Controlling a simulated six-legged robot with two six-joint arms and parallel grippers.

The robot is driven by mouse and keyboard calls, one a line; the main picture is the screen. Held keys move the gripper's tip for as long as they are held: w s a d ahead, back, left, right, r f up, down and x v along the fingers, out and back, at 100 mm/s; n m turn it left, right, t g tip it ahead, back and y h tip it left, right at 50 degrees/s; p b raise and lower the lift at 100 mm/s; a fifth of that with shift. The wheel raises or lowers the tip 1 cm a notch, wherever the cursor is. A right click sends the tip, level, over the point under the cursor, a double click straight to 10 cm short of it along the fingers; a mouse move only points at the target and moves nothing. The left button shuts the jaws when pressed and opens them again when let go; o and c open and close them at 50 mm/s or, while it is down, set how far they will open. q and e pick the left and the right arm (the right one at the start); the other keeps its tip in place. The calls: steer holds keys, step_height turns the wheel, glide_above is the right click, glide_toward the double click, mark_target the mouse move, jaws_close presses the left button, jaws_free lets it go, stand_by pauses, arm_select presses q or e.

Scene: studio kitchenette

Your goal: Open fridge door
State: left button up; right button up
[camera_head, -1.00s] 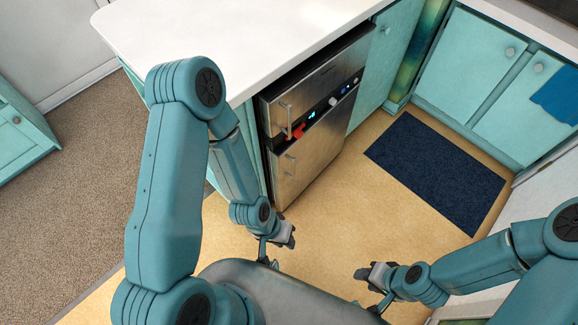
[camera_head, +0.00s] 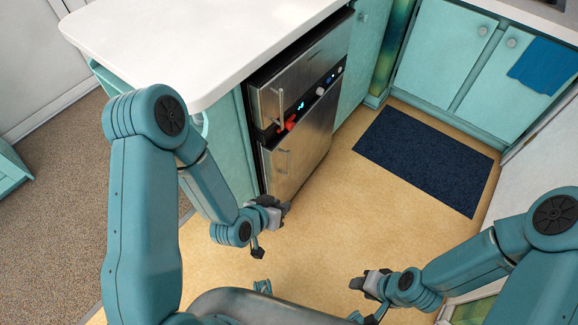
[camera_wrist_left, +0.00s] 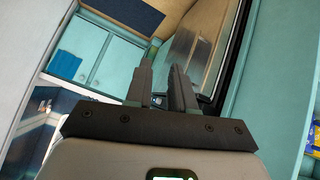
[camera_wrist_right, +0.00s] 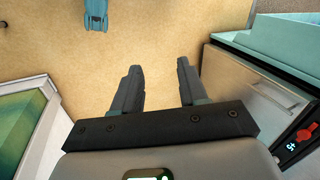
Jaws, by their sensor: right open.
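The steel fridge stands under the white counter in the head view, with an upper door (camera_head: 300,82) and a lower door (camera_head: 305,145). Both doors look shut. A vertical bar handle (camera_head: 280,110) is on the upper door's left side, and a smaller handle (camera_head: 285,163) is on the lower door. My left gripper (camera_head: 276,208) is near the lower door's bottom left, apart from both handles. Its fingers are parted and empty in the left wrist view (camera_wrist_left: 161,72). My right gripper (camera_head: 360,284) is open and empty over the floor, away from the fridge.
A control strip (camera_head: 312,103) with a red part and a lit display runs between the doors. The white counter (camera_head: 190,45) overhangs above. A dark blue mat (camera_head: 425,160) lies on the open floor. Teal cabinets (camera_head: 445,50) line the back.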

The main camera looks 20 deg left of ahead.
arm_select(q)
steer(key=w+a+f+t+b, duration=0.2)
steer(key=w+f+t+b, duration=0.25)
steer(key=b, duration=0.55)
steer(key=m+t+y+b, duration=0.1)
steer(key=t+b, duration=0.4)
steer(key=b, duration=1.2)
glide_toward(288, 162)
steer(key=w+b, duration=0.1)
steer(key=w, duration=0.2)
steer(key=w+d+b, duration=0.1)
steer(key=w, duration=0.3)
steer(key=w+b, duration=0.1)
steer(key=w, duration=0.3)
steer(key=shift+w+d, duration=0.1)
steer(key=shift+d, duration=0.05)
steer(key=shift+w, duration=0.55)
arm_select(e)
steer(key=w+d+f+t, duration=0.1)
steer(key=w+f, duration=0.1)
steer(key=f, duration=1.3)
steer(key=w+f, duration=0.3)
steer(key=f, duration=1.3)
steer(key=shift+d+t, duration=0.4)
arm_select(q)
jaws_close()
